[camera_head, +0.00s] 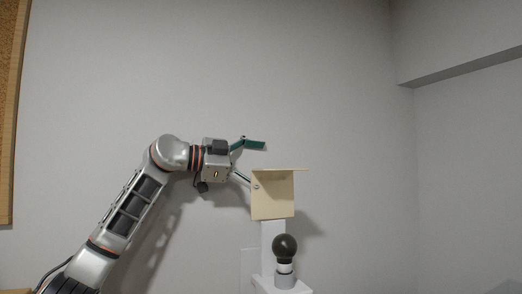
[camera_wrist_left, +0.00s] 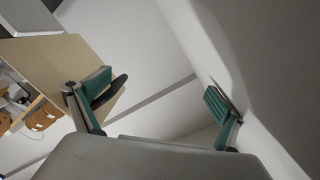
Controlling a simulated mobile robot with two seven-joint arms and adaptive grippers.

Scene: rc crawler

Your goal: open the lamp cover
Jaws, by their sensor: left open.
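The beige lamp cover (camera_head: 273,200) is above the dark bulb (camera_head: 285,247), which shows uncovered below it in its grey socket (camera_head: 285,281). The cover's top panel is roughly level. My left gripper (camera_head: 256,164) is open at the cover's upper left side. One green finger is above the top panel; the other is lower, its tip hidden behind the cover. In the left wrist view, the gripper (camera_wrist_left: 160,97) has its green pads wide apart, and the cover (camera_wrist_left: 52,62) is beside the left pad. I cannot tell whether they touch. My right gripper is not in view.
A white stand (camera_head: 272,236) against the grey wall carries the lamp. A cork board (camera_head: 10,90) hangs at the far left. Orange-brown items (camera_wrist_left: 42,117) show at the left of the wrist view. The space right of the lamp is clear.

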